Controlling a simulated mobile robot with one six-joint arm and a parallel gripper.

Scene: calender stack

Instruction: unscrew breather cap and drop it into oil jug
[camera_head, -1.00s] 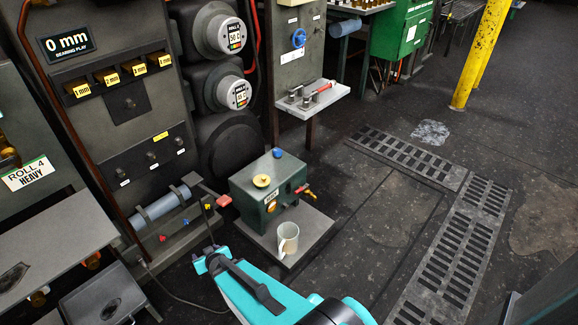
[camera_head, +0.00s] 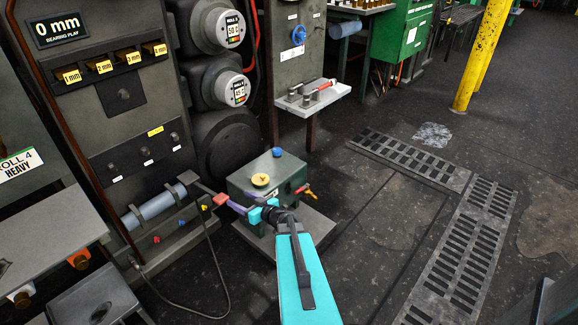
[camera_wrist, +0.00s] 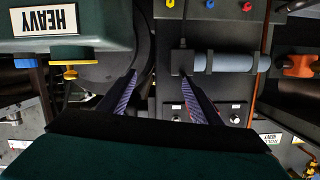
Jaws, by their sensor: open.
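The dark green gearbox (camera_head: 240,186) stands on a low grey plate in the head view. On its top are a yellow round cap (camera_head: 260,180) and a blue cap (camera_head: 277,152); I cannot tell which is the breather. Both also show in the inverted wrist view, yellow (camera_wrist: 79,61) and blue (camera_wrist: 25,63). My gripper (camera_head: 231,203) is open in front of the box's left part, fingers pointing left, apart from both caps. In the wrist view my gripper (camera_wrist: 160,85) has nothing between its fingers. The oil jug is hidden, apparently behind my arm.
A grey-blue cylinder (camera_head: 157,205) is mounted low on the machine panel at left. The floor at right is clear, with grates (camera_head: 410,158).

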